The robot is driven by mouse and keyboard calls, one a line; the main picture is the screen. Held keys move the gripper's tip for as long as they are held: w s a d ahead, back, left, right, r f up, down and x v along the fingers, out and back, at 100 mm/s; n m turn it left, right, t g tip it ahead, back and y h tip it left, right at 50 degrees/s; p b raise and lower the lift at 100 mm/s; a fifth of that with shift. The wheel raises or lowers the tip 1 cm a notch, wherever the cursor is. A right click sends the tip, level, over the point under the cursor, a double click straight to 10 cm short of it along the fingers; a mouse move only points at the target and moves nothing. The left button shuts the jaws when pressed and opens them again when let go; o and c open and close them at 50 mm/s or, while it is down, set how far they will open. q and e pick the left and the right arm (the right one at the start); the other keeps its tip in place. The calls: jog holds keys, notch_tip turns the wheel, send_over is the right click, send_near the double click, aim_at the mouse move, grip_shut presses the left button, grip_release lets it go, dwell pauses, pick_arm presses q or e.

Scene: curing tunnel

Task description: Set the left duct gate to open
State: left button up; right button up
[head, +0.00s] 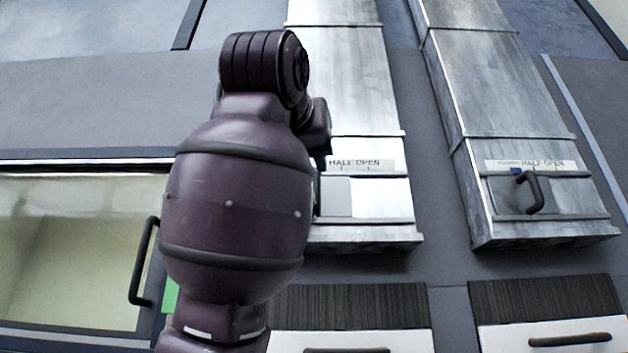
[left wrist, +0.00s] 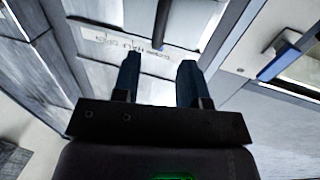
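The left duct (head: 350,90) is a grey metal shaft in the middle of the head view. Its gate plate (head: 380,197) shows under a scale (head: 362,164) reading HALF OPEN. My left arm hides the scale's left part and the gate's handle there. In the left wrist view my left gripper (left wrist: 159,62) has its two dark fingers apart. The upside-down scale (left wrist: 110,42) lies beyond them, and a dark handle bar (left wrist: 163,20) shows above the gap between the fingertips. I cannot tell whether the fingers reach around it. My right gripper is not in view.
The right duct (head: 490,85) has a gate with a dark handle (head: 533,192) and a blue marker (head: 516,171). A glass-fronted chamber (head: 70,255) is at left. Drawers (head: 350,300) are below. A blue piece (left wrist: 280,62) shows at right in the wrist view.

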pick_arm(q)
jog(key=w, duration=0.2)
jog(key=w+d+p, duration=0.1)
jog(key=w, duration=0.2)
jog(key=w+p, duration=0.1)
jog(key=w, duration=0.2)
jog(key=shift+d, duration=0.4)
grip_shut()
